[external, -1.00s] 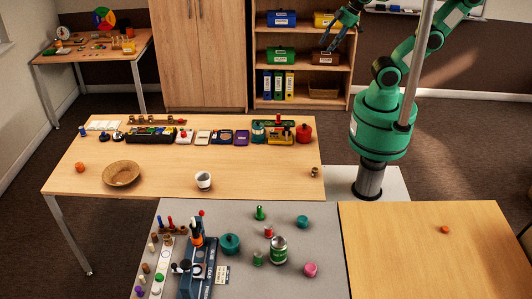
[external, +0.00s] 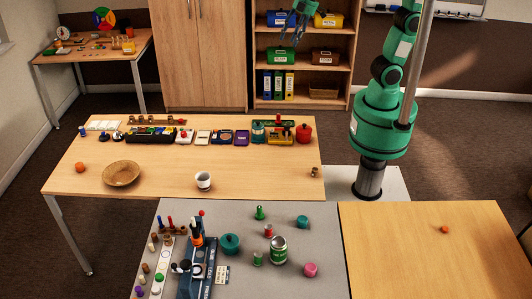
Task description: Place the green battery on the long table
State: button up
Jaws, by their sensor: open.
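A small green cylinder (external: 258,258), which looks like the green battery, stands on the grey-topped table (external: 320,215) in front, just left of a larger green can (external: 279,250).
A wicker bowl (external: 121,173), an orange ball (external: 80,167) and a white cup (external: 203,180) stand on the long table; several items line its back. A green peg-like piece (external: 260,213), a teal pot (external: 230,244) and a pink piece (external: 310,269) are near the cylinder.

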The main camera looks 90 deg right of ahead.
jog(key=w+a+f+n+g, duration=0.1)
jog(key=w+a+f+n, duration=0.15)
jog(key=w+a, duration=0.55)
jog(key=w+a+f+n, duration=0.1)
jog(key=w+a+n, duration=0.3)
jog(key=w+a, duration=0.5)
jog(key=w+a+f+n+g+p, duration=0.1)
jog(key=w+a+f+n, duration=0.2)
jog(key=a, duration=0.7)
jog(key=a+f+n, duration=0.2)
jog(key=a+f, duration=0.3)
jog(key=a, duration=0.4)
jog(key=n+g+p, duration=0.2)
jog(key=n, duration=0.9)
send_over(258, 254)
jog(key=d, duration=0.1)
notch_tip(258, 254, down, 31)
jog(key=shift+s, duration=0.25)
jog(key=shift+f, duration=0.1)
jog(key=shift+w+a+f+b, duration=0.15)
jog(key=shift+f+b, duration=0.25)
jog(key=shift+f, duration=1.7)
jog(key=shift+a+f+b, duration=0.1)
jog(key=shift+f+b, duration=0.25)
jog(key=shift+f, duration=1.75)
jog(key=shift+f, duration=0.15)
